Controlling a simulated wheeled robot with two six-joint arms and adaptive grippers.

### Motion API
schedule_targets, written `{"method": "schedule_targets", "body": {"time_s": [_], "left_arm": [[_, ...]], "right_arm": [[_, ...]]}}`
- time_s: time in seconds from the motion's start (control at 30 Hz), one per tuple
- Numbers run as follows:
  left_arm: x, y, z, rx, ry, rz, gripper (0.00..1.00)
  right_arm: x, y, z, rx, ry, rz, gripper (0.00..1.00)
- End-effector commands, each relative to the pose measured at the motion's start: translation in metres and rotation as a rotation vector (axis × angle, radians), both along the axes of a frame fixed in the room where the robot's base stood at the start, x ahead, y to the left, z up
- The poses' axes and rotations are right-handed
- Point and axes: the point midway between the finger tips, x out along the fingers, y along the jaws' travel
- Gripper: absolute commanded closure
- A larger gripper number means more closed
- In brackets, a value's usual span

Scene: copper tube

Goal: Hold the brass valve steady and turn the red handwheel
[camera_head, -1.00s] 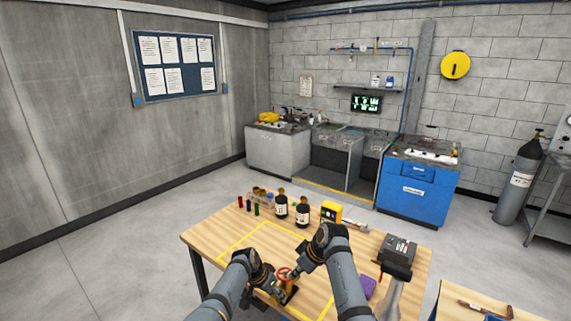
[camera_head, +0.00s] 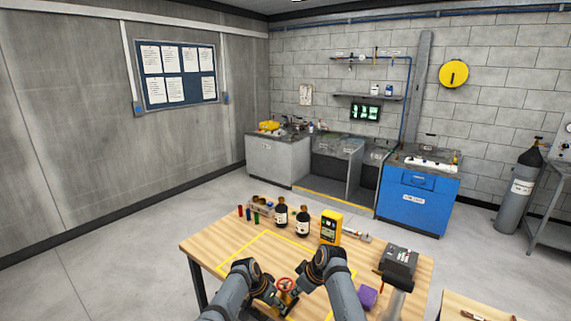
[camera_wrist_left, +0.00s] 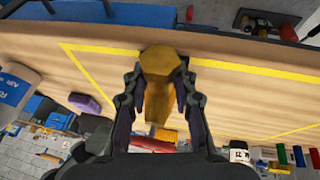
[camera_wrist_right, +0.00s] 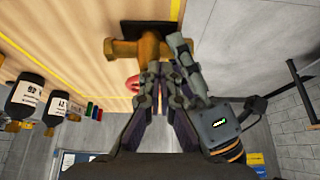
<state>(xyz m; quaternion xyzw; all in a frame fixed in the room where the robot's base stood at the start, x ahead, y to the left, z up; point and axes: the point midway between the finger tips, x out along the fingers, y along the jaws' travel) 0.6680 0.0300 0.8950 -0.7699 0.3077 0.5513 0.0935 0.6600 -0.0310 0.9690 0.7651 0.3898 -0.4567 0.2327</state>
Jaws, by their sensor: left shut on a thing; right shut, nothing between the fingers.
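The brass valve (camera_head: 288,298) stands on the table near its front, with the red handwheel (camera_head: 286,283) on top. My left gripper (camera_head: 274,301) is shut on the valve's brass body, whose hexagonal end (camera_wrist_left: 160,62) shows between the fingers in the left wrist view. My right gripper (camera_head: 302,292) is shut and empty, close on the right side of the handwheel. In the right wrist view, its closed fingertips (camera_wrist_right: 165,72) hide most of the handwheel (camera_wrist_right: 133,83), below the brass body (camera_wrist_right: 150,48). I cannot tell whether they touch the wheel.
Two dark bottles (camera_head: 302,222), small coloured vials (camera_head: 248,214) and a yellow meter (camera_head: 330,228) stand at the table's back. A purple block (camera_head: 368,296) and a dark boxy device (camera_head: 398,262) are at the right. The table's left part is clear.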

Motion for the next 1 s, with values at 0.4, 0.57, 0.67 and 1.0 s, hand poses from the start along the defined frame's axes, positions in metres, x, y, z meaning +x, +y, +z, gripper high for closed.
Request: {"method": "schedule_targets", "body": {"time_s": [0.4,0.57,0.67,1.0], "left_arm": [[0.001,-0.001,0.001,-0.002,-0.001,-0.001,1.0],[0.0,-0.001,0.001,-0.002,-0.001,-0.001,1.0],[0.0,-0.001,0.001,-0.002,-0.001,-0.001,1.0],[0.0,-0.001,0.001,-0.001,-0.001,-0.001,1.0]], "right_arm": [[0.003,0.001,0.0,0.002,-0.001,0.0,1.0],[0.005,-0.002,0.0,0.0,-0.001,0.0,1.0],[0.007,-0.005,0.001,-0.001,-0.001,-0.001,1.0],[0.015,-0.012,0.001,0.001,-0.001,0.001,1.0]]}}
